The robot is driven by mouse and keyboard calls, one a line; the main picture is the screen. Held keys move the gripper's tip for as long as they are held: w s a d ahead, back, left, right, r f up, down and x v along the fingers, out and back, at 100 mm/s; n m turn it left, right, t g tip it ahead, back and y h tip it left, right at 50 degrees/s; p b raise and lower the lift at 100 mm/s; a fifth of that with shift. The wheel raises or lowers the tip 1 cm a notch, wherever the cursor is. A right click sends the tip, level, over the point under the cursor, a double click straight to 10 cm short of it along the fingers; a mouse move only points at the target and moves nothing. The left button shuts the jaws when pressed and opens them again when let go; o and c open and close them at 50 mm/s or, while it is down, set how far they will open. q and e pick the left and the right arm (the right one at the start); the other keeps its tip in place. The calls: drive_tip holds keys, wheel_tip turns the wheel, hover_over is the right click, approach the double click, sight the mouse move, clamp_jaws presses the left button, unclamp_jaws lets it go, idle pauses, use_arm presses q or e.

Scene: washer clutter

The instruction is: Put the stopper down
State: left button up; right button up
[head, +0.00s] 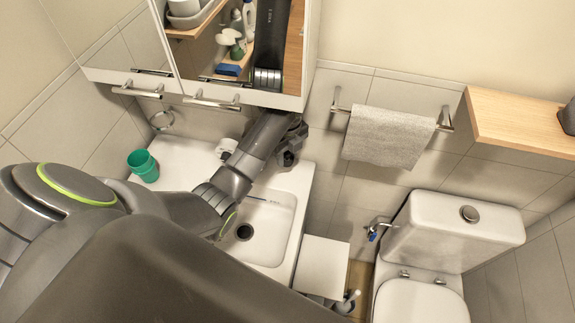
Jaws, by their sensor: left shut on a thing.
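My left arm reaches across the white sink to the wall side of the counter, below the mirror cabinet. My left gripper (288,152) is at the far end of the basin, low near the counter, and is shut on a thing. The held stopper is hidden or too small to make out. The sink (277,238) has a dark round drain hole (245,231), uncovered, to the front of the gripper. A thin rod-like thing (268,201) shows across the basin. My right gripper is not in view.
A green cup (143,165) stands on the counter's left, with a small white object (226,147) farther right. The mirror cabinet (205,102) overhangs my left forearm. A towel (388,137) hangs on the wall. The toilet (455,232) and a white bin (321,267) stand to the right.

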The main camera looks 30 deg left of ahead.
sight(287, 159)
use_arm(q)
wheel_tip(287, 159, down, 3)
drive_tip(key=shift+w+p, duration=0.15)
drive_tip(key=shift+p, duration=0.15)
drive_tip(key=shift+f, duration=0.5)
wheel_tip(287, 159, down, 2)
drive_tip(key=shift+f+p, duration=0.2)
drive_tip(key=shift+p, duration=0.25)
drive_tip(key=shift+w+f, duration=0.15)
drive_tip(key=shift+f, duration=0.15)
drive_tip(key=shift+f, duration=0.1)
drive_tip(key=shift+f, duration=0.15)
drive_tip(key=o, duration=1)
